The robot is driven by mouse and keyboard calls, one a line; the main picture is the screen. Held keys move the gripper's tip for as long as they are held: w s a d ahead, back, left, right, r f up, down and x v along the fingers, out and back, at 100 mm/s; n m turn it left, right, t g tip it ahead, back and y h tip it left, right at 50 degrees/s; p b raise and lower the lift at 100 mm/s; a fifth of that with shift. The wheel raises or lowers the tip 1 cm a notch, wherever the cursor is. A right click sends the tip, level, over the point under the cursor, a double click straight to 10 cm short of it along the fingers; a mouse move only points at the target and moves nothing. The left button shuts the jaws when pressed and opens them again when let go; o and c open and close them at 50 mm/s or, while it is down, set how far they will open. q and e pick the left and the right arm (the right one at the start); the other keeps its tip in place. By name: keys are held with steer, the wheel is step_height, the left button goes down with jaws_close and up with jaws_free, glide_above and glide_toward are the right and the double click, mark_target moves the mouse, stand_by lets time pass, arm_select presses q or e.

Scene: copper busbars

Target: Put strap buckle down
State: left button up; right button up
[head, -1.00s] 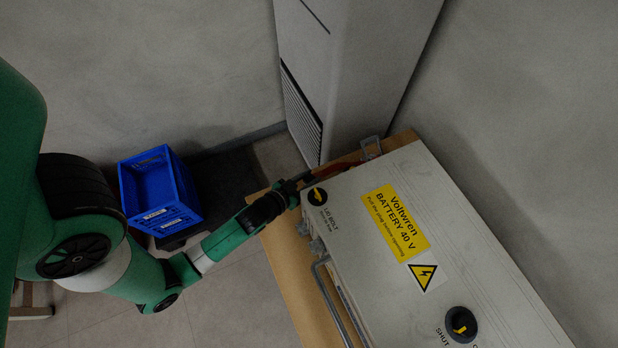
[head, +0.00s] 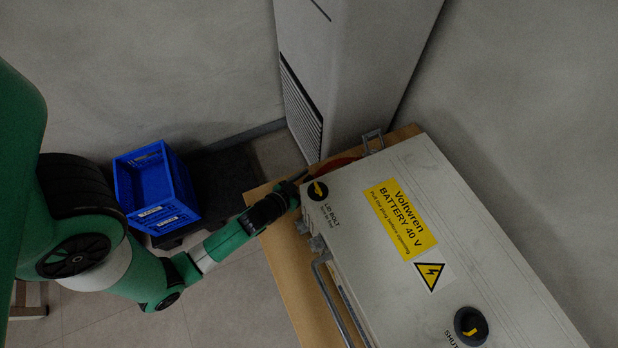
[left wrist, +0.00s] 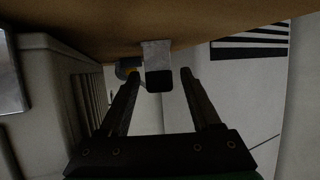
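A small piece with a silver plate and a black end, possibly the strap buckle (left wrist: 157,66), shows between the fingertips at the wooden edge, with gaps on both sides. A red strap or cable (head: 338,164) lies behind the box corner in the head view; the gripper and box partly hide it. My right gripper is not in view.
The box stands on a wooden table (head: 284,262) and has a metal latch (head: 373,141) at its back. A tall grey cabinet (head: 350,80) stands close behind. A blue crate (head: 155,188) is at the left, over a dark base.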

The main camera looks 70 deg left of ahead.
arm_select(q)
steer(key=shift+r, duration=0.1)
steer(key=shift+s+d+r, duration=0.15)
steer(key=shift+s, duration=0.05)
steer(key=v, duration=0.5)
steer(key=shift+s+d+p, duration=0.15)
steer(key=shift+s+p, duration=0.1)
steer(key=shift+p, duration=0.05)
steer(key=b+v, duration=0.2)
steer(key=v, duration=0.3)
steer(key=shift+s+d+r, duration=0.2)
steer(key=shift+s+r, duration=0.15)
steer(key=shift+s, duration=0.05)
